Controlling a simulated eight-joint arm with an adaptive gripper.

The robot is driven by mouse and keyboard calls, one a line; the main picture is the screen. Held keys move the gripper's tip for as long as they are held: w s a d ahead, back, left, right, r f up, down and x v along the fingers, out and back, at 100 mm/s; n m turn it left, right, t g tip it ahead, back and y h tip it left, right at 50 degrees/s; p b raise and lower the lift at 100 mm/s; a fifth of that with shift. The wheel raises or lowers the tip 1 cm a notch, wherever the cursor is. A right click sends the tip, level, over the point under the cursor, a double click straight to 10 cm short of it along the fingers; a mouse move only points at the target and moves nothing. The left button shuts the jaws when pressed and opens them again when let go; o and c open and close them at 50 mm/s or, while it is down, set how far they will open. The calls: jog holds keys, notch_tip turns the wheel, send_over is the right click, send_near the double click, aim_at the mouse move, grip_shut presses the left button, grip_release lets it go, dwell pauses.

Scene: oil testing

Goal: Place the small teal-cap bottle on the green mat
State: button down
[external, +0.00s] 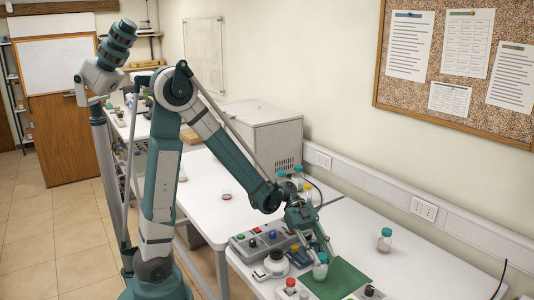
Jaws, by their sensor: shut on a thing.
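My gripper (318,249) is shut on a small clear bottle with a teal cap (320,269), low over the table. The bottle looks upright and overlaps the upper left part of the green mat (345,279) in the picture. I cannot tell whether its base touches the mat. The fingers cover part of the bottle and cap. Another teal-cap bottle (384,241) stands apart on the white table, to the right of the mat.
A grey control box (262,240) with coloured buttons and a round white device (276,263) stand left of the mat. A red-capped bottle (291,286) is near the front. Several capped bottles (298,179) stand behind my arm. The table right of the mat is mostly clear.

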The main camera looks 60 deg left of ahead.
jog(key=c, duration=2)
grip_release()
jog(key=shift+f, duration=0.1)
jog(key=shift+c, duration=0.2)
jog(key=shift+r, duration=0.2)
jog(key=p+v, duration=0.3)
jog(key=v, duration=0.9)
jog(key=shift+s+n, duration=0.1)
jog(key=shift+n, duration=0.2)
jog(key=s+a+r+n+t+y, duration=0.1)
jog(key=s+a+n+t+y, duration=0.4)
jog(key=a+n, duration=0.4)
jog(key=s+a+r+n+t+y, duration=0.1)
jog(key=s+a+n+t+y, duration=0.3)
jog(key=a+n+y, duration=0.4)
jog(key=shift+s+a+r+n+t, duration=0.35)
jog(key=shift+s+a+n, duration=0.45)
jog(key=shift+n, duration=0.6)
